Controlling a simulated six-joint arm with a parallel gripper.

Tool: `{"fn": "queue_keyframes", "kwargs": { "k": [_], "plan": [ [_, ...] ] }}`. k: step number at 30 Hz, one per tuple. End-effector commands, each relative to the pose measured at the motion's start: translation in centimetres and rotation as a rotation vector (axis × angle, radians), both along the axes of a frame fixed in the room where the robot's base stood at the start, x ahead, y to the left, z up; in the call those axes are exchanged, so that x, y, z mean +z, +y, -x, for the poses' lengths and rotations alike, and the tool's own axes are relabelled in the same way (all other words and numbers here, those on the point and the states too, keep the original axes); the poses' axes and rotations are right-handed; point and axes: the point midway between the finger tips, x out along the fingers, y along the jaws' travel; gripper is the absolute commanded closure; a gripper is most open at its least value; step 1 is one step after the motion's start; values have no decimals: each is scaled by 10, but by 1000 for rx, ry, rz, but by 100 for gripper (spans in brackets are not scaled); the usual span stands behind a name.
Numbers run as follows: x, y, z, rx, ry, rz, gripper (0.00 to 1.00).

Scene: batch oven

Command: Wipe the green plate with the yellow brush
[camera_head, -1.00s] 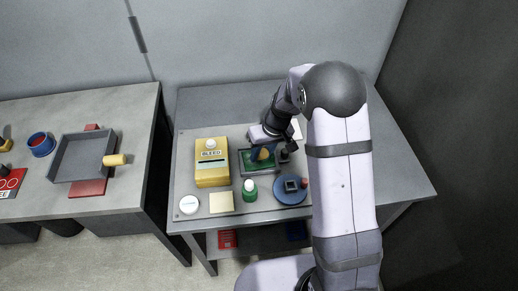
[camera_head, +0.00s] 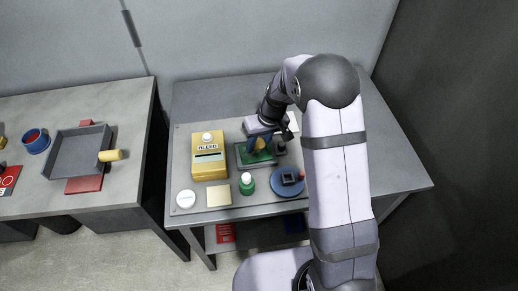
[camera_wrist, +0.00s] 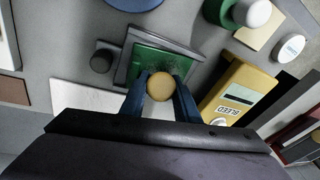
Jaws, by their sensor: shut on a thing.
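The green plate (camera_head: 266,158) lies in a dark shallow frame on the middle of the right-hand table. It also shows in the wrist view (camera_wrist: 146,58), with darker speckling toward its right side. My gripper (camera_head: 259,146) is over the plate's far part. In the wrist view, its two blue fingers (camera_wrist: 160,92) are shut on the yellow brush (camera_wrist: 160,86), whose round end shows between them. The brush's lower end is hidden, so I cannot tell whether it touches the plate.
A yellow BLEED box (camera_head: 209,165) stands left of the plate. A green bottle (camera_head: 247,184) and a blue round dish (camera_head: 288,184) are in front. A dark knob (camera_wrist: 102,60) stands close beside the frame. A grey tray (camera_head: 80,152) is on the left table.

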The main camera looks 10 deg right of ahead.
Motion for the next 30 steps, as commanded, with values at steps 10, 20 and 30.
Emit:
{"fn": "queue_keyframes", "kwargs": {
  "k": [10, 20, 30],
  "plan": [
    [8, 3, -26, 1, 1, 0, 94],
    [46, 3, -26, 0, -1, 0, 94],
    [76, 3, -25, 1, 0, 0, 94]
  ]
}}
